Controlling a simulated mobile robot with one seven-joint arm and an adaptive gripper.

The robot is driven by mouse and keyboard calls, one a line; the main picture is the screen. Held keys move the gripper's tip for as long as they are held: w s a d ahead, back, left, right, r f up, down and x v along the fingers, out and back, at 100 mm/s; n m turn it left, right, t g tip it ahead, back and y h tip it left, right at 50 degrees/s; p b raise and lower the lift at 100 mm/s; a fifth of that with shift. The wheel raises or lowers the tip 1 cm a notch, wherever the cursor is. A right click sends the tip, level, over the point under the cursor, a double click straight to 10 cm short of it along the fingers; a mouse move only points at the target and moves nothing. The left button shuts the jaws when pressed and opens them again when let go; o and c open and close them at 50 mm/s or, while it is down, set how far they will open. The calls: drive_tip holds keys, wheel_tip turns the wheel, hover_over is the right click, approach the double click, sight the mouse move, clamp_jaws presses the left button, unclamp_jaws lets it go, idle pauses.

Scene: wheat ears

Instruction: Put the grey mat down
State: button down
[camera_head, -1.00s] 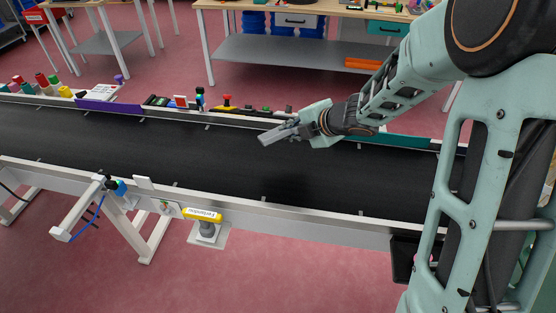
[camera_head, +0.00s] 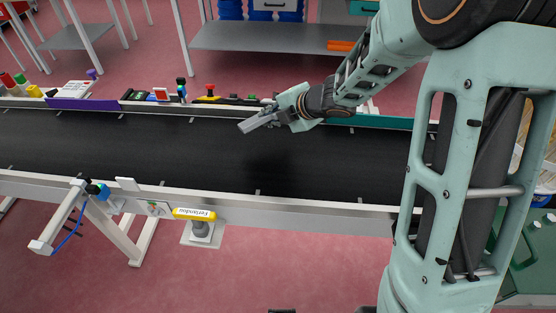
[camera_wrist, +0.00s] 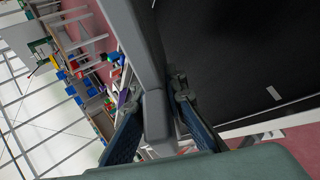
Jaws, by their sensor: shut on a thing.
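The grey mat (camera_head: 259,122) shows as a thin, flat grey piece sticking out to the left from my gripper (camera_head: 278,114) in the head view. My gripper is shut on it and holds it over the black conveyor belt (camera_head: 130,150), near the far rail. In the wrist view the mat (camera_wrist: 140,45) is a grey strip, seen almost edge-on, running up from between the fingers of my gripper (camera_wrist: 156,108). The dark belt surface (camera_wrist: 230,60) fills the right of that view. I cannot tell the exact gap between mat and belt.
The belt is bare below and left of my gripper. Far-rail controls include a red button (camera_head: 210,88) and a purple panel (camera_head: 80,104). A yellow-topped post (camera_head: 195,214) stands at the near side. A green container (camera_head: 530,245) is at the far right.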

wheel_tip(320, 180, down, 8)
drive_tip(key=b, duration=0.6)
drive_tip(key=shift+r, duration=0.25)
drive_tip(key=c, duration=2.2)
unclamp_jaws()
drive_tip(key=shift+o, duration=0.2)
drive_tip(key=p+v, duration=0.4)
drive_tip(key=v, duration=0.4)
